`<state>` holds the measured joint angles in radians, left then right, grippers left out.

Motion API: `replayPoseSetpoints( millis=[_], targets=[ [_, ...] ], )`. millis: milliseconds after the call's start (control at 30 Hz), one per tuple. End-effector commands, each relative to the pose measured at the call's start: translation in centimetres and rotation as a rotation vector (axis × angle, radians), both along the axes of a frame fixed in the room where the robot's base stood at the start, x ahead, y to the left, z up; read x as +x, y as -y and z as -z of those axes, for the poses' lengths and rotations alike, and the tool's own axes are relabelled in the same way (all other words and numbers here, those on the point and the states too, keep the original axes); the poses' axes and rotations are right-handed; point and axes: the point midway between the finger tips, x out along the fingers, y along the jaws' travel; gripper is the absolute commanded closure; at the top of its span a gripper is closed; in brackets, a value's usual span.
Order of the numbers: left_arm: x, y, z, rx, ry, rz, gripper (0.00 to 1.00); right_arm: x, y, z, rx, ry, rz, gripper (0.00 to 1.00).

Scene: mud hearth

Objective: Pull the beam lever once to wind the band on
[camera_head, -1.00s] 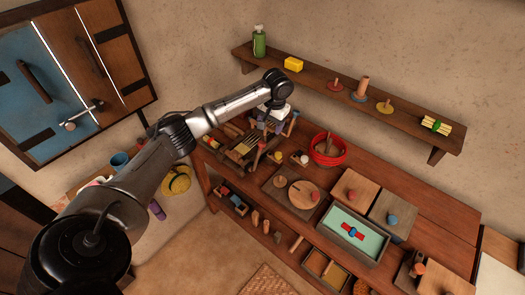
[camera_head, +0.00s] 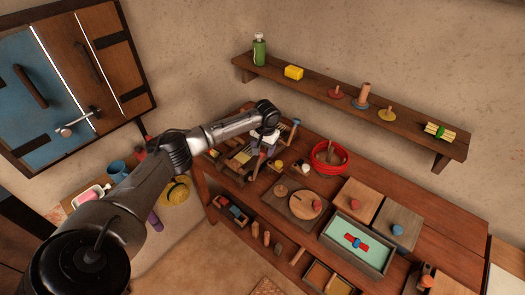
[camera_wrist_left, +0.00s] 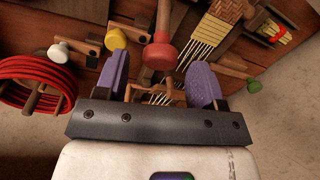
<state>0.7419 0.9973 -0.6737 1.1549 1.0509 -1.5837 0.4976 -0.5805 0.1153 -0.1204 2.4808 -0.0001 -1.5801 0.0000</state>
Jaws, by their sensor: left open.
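The band loom (camera_head: 240,156) stands at the left end of the wooden table, with pale warp threads on it. In the left wrist view its threads (camera_wrist_left: 203,42) run up to a woven brown band (camera_wrist_left: 228,9). A wooden lever with a red knob (camera_wrist_left: 160,54) points toward my left gripper (camera_wrist_left: 160,82). The knob shows between the two purple-padded fingers, just beyond their tips in the picture; I cannot tell the gap in depth. The gripper is open and holds nothing. In the head view the left gripper (camera_head: 263,141) is over the loom and hides part of it.
A red coil (camera_head: 328,157) lies to the right on the table. A wall shelf (camera_head: 345,101) runs behind. Free air lies above the table.

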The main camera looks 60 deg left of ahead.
Motion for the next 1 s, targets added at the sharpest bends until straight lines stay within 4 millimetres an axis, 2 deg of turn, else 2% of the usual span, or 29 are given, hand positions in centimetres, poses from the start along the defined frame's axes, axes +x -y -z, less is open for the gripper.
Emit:
replayPoseSetpoints(
  millis=[200, 567, 1000],
  targets=[
    [-0.06, -0.11, 1.32, 0.0, 0.0, 0.0, 0.37, -0.02, 0.2, 0.21, -0.007, -0.001, -0.005, 0.57],
    [-0.08, -0.13, 1.5, 0.0, 0.0, 0.0, 0.38, -0.02, 0.27, 0.23, -0.01, -0.001, -0.006, 0.57],
    [-0.08, -0.14, 1.48, 0.0, 0.0, 0.0, 0.8, -0.02, 0.03, 0.23, -0.001, -0.001, 0.0, 0.57]
  ],
)
